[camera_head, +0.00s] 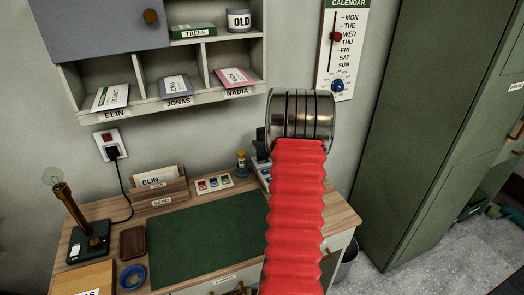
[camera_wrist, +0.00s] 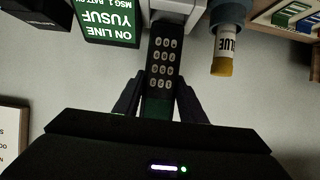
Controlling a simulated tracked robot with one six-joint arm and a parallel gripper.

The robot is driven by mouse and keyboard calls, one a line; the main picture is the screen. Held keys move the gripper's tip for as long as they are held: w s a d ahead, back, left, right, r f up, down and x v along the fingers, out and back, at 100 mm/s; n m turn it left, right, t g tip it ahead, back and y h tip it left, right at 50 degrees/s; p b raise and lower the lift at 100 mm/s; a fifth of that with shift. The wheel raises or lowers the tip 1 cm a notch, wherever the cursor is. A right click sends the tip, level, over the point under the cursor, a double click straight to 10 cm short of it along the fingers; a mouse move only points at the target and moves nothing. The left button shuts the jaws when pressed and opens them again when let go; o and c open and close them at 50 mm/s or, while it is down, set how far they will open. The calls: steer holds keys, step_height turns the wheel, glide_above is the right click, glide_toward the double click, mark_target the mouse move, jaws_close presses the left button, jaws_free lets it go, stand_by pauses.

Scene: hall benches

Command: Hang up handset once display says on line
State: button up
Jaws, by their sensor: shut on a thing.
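The handset (camera_wrist: 164,62) is dark with rows of pale keys and shows in the wrist view. My gripper (camera_wrist: 158,98) is shut on it, with one dark finger at each side of its near part. The far end of the handset lies against a white housing (camera_wrist: 180,7); I cannot tell whether it is seated there. Beside it, the green display (camera_wrist: 108,22) reads, upside down, "ON LINE", "YUSUF" and a cut-off "MSG 1 BATT" line. In the head view my arm hides the gripper and most of the phone area.
A glue bottle (camera_wrist: 228,38) stands close beside the handset. The desk also holds a letter holder (camera_head: 160,190), a tray of coloured pieces (camera_head: 214,184), a lamp (camera_head: 86,238) and a blue tape roll (camera_head: 132,277). The green desk mat (camera_head: 205,240) is clear. A green cabinet (camera_head: 425,130) stands right.

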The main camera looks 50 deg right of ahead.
mark_target(263, 159)
steer(key=shift+s+a+f, duration=0.1)
steer(key=shift+f, duration=1)
steer(key=shift+s+a+f, duration=0.1)
steer(key=shift+f, duration=0.95)
jaws_close()
steer(key=o, duration=1)
jaws_free()
steer(key=shift+w+d, duration=0.1)
steer(key=shift+o, duration=1.2)
steer(key=shift+r, duration=0.2)
steer(key=shift+d+r, duration=0.1)
steer(key=shift+r, duration=0.05)
steer(key=shift+r, duration=0.1)
steer(key=shift+s+r, duration=0.25)
steer(key=shift+s, duration=0.05)
steer(key=v, duration=1.1)
steer(key=shift+a, duration=0.2)
steer(key=shift+f, duration=0.1)
steer(key=shift+c, duration=0.7)
